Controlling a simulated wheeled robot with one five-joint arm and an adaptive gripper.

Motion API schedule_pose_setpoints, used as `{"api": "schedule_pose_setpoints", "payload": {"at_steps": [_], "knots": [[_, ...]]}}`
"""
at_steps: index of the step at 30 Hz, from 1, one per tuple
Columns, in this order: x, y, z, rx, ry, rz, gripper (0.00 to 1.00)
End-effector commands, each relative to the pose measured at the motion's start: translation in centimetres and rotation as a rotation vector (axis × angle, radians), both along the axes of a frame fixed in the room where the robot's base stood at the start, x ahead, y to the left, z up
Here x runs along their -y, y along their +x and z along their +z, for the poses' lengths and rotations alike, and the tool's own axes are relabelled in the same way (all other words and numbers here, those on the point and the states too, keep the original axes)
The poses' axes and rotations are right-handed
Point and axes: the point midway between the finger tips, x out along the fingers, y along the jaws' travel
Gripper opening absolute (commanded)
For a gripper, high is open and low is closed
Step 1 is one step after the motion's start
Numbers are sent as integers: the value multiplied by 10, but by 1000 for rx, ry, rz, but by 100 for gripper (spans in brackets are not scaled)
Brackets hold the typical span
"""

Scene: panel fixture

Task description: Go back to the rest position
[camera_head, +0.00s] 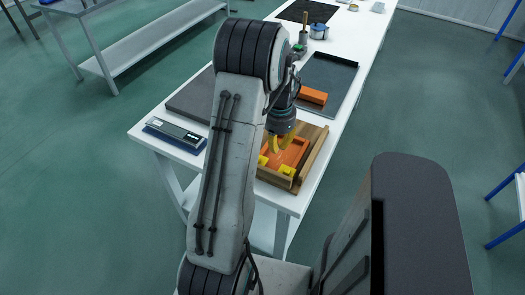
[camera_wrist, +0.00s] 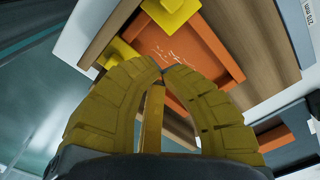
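My gripper (camera_head: 278,148) is low over the wooden fixture (camera_head: 317,138) at the near end of the white table. Two yellow blocks sit at the panel's near side, one at left (camera_head: 262,160) and one at right (camera_head: 287,170). My arm hides part of the fixture's left side.
A dark tray (camera_head: 343,72) with an orange block (camera_head: 313,96) lies behind the fixture. A grey device (camera_head: 175,134) sits at the table's left corner. A blue-white pot (camera_head: 319,31) stands farther back.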

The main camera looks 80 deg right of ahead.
Motion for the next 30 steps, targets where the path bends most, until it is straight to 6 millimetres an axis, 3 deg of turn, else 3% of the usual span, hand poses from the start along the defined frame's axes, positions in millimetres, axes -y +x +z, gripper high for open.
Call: {"api": "schedule_pose_setpoints", "payload": {"at_steps": [24,30], "knots": [[0,0,0,0,0,0,0],[-3,0,0,2,15,164,0]]}}
